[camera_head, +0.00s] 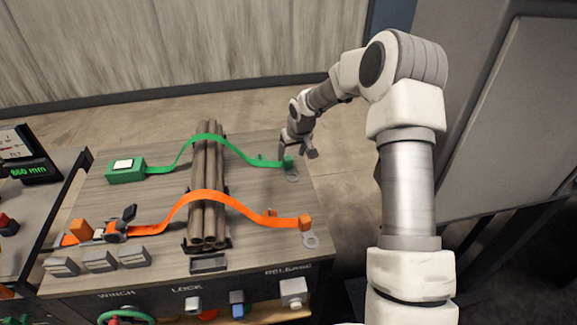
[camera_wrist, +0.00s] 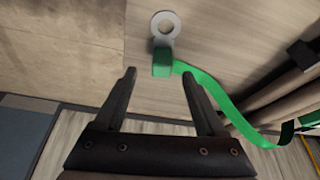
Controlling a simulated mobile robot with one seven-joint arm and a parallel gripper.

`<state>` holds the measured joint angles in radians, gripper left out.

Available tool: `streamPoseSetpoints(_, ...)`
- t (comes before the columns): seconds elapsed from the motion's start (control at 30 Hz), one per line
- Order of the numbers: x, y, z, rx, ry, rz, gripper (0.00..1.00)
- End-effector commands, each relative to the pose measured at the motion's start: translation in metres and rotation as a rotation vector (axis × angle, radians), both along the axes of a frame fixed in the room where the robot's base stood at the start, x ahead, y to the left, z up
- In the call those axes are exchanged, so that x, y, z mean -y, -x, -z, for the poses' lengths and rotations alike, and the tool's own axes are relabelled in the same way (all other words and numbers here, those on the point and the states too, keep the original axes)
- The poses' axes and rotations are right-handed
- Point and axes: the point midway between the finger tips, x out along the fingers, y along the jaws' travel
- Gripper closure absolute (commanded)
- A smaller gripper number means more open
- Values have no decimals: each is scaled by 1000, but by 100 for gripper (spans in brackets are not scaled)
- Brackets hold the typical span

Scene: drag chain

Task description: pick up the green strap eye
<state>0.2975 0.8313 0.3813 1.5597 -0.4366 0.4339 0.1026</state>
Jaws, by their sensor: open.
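The green strap eye (camera_head: 288,162) is a small green block at the right end of the green strap (camera_head: 238,150), by the table's right side. In the wrist view the green strap eye (camera_wrist: 162,63) lies just beyond my fingertips, roughly midway between them, with a grey metal ring (camera_wrist: 165,25) beside it. The strap (camera_wrist: 225,103) runs from it to the right and downward. My gripper (camera_wrist: 158,72) is open and empty, fingers on either side of the line to the block. In the head view my gripper (camera_head: 298,150) is at the table's right edge, close to the eye.
An orange strap (camera_head: 225,199) with an orange end block (camera_head: 305,222) crosses the same pipe bundle (camera_head: 208,170) nearer the front. A green box (camera_head: 125,171) sits at the strap's left end. The tabletop between the two strap ends is mostly clear.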

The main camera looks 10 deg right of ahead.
Motion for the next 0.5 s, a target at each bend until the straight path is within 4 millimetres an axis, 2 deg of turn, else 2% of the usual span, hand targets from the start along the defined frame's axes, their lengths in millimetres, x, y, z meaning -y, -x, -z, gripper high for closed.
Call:
streamPoseSetpoints(0.17, -2, -4, 12, -1, -1, 0, 28)
streamPoseSetpoints(0.33, -6, -11, 37, -2, -1, -2, 28)
streamPoseSetpoints(0.5, -7, -18, 51, 0, 0, 1, 28)
